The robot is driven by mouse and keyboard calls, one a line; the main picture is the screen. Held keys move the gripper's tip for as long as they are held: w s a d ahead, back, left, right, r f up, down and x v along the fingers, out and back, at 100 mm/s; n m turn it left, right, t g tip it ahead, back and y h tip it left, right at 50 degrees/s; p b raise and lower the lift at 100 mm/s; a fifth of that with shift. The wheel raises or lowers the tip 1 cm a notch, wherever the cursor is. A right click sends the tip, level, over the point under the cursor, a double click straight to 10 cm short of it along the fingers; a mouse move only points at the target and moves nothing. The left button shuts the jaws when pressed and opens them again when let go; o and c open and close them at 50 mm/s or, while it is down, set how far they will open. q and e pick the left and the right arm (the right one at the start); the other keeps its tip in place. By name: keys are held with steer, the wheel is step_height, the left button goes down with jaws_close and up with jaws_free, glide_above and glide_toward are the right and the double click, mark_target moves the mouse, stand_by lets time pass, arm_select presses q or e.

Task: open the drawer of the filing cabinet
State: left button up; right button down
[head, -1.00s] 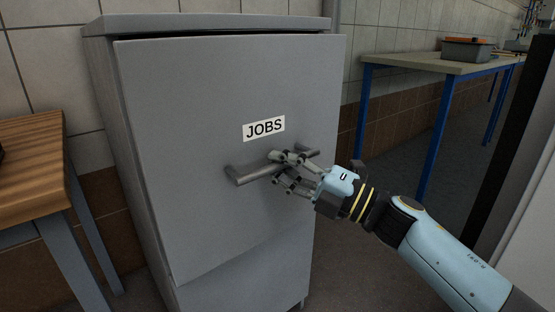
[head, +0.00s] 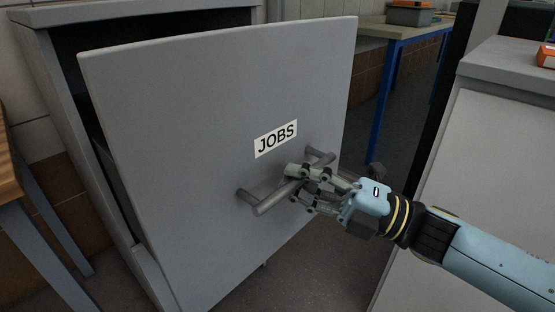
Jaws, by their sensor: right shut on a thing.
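The grey filing cabinet (head: 141,18) stands at the left in the head view. Its drawer front (head: 200,95), with a white JOBS label (head: 276,138), is pulled well out from the cabinet body. A dark gap shows behind its top and left edges. The grey bar handle (head: 268,203) sits below the label. My right gripper (head: 302,187) comes in from the right and is shut on the handle, towards its right part. The inside of the drawer is mostly hidden behind the front. My left gripper is not in view.
A wooden-topped table (head: 8,180) stands close at the left. A grey-white cabinet or counter (head: 455,190) is close at the right, beside my right arm. A blue-legged bench (head: 384,95) with a grey bin (head: 409,14) stands behind. Some floor shows between.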

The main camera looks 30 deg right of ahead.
arm_select(q)
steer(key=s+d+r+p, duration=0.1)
steer(key=p, duration=0.1)
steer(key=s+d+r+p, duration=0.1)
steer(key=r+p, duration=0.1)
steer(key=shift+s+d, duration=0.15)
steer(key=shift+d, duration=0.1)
arm_select(e)
steer(key=s+d, duration=0.4)
steer(key=s, duration=0.8)
steer(key=shift+d, duration=0.15)
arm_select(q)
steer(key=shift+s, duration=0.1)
arm_select(e)
steer(key=c, duration=1.4)
jaws_free()
steer(key=shift+o, duration=0.6)
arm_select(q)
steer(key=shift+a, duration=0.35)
arm_select(e)
steer(key=v, duration=1.2)
